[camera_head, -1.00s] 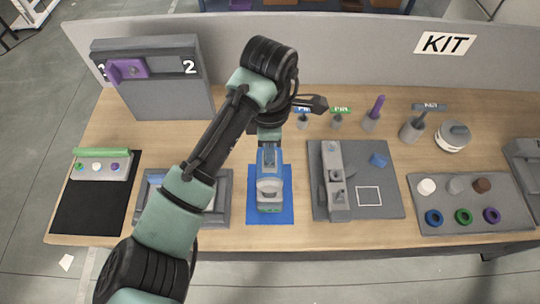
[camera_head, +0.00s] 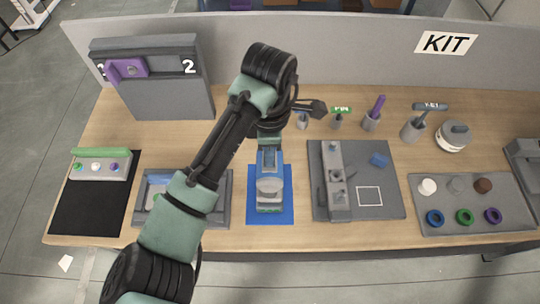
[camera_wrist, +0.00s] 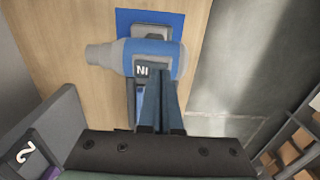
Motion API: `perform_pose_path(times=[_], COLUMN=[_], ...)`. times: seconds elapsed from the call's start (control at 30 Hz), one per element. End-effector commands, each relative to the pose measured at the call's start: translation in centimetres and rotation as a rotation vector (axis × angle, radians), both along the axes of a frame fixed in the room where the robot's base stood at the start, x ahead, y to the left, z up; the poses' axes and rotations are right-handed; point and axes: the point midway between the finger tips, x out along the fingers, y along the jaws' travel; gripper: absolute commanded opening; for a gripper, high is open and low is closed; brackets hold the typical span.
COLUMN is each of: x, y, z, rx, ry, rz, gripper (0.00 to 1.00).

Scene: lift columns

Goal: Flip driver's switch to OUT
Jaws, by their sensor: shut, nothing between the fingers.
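The driver (camera_head: 269,188), a blue and grey tool, lies on a blue mat (camera_head: 285,212) at the middle of the bench. In the wrist view the driver (camera_wrist: 110,55) lies across the top, with a grey nose to the left and a blue body. A dark label reading "IN" (camera_wrist: 142,71) shows on it, just left of my fingertips. My gripper (camera_wrist: 160,70) is shut and empty, with its fingertips at the driver's body by the label. I cannot tell whether they touch it. The fingers hide part of the driver, and I cannot make out the switch itself.
A grey tray (camera_head: 224,215) stands left of the mat, partly behind my arm. A grey fixture board (camera_head: 385,205) is close on the right. Several upright tools stand behind it. A grey panel with a purple part (camera_head: 128,69) stands at the back left.

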Motion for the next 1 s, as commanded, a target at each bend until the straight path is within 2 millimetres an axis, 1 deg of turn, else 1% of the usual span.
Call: perform_pose_path(times=[0.37,0.47,1.0], x=[0.0,0.0,-0.1], y=[0.0,0.0,0.0], z=[-0.7,-0.5,3.4], rx=[-0.001,-0.001,-0.001], ry=[0.001,0.002,0.002], rz=[0.000,0.000,0.000], gripper=[0.00,0.00,0.00])
